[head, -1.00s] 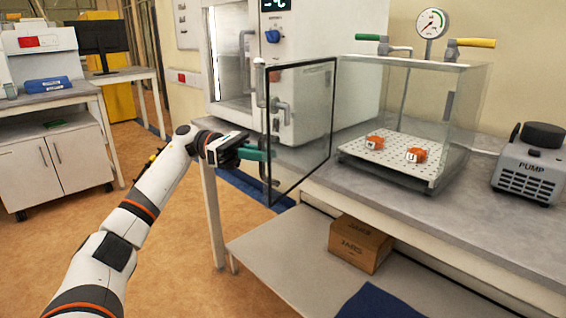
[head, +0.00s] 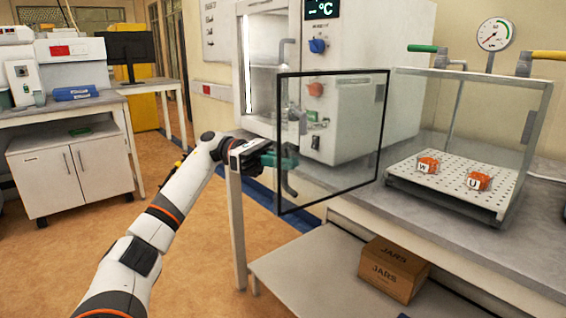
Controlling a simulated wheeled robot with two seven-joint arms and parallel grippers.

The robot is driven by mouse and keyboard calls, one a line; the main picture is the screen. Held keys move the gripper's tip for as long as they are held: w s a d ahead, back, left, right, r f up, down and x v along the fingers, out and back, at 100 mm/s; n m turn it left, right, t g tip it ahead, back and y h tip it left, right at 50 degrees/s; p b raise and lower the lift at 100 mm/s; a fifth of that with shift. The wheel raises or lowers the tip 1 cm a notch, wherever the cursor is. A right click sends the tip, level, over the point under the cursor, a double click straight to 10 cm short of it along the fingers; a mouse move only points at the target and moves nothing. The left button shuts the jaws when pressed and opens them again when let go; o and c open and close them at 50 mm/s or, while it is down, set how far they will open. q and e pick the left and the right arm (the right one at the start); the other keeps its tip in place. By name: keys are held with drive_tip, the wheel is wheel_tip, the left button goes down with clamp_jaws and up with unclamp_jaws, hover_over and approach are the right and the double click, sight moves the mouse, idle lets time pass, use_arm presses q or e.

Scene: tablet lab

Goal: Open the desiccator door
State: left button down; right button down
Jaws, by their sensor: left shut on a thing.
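The desiccator (head: 470,130) is a clear box on the bench at the right. Its clear, black-framed door (head: 345,150) stands swung wide open to the left, out past the bench's front edge. A grey bar handle (head: 289,186) is near the door's free edge. My left gripper (head: 288,161), with green fingers, is shut on this handle; the exact finger contact is small and partly hidden. Inside the desiccator, two orange items marked W (head: 428,165) and U (head: 479,181) sit on a white perforated plate (head: 452,172). My right gripper is out of view.
A white oven-like cabinet (head: 400,50) stands behind the door. A gauge (head: 495,34) and green and yellow valve handles top the desiccator. A JARS box (head: 393,270) sits on the lower shelf (head: 310,275). The floor at the left is open.

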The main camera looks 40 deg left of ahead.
use_arm(q)
drive_tip(key=c, duration=1.5)
unclamp_jaws()
drive_tip(key=shift+w+d, duration=0.1)
drive_tip(key=shift+w, duration=0.05)
drive_tip(key=shift+c, duration=0.2)
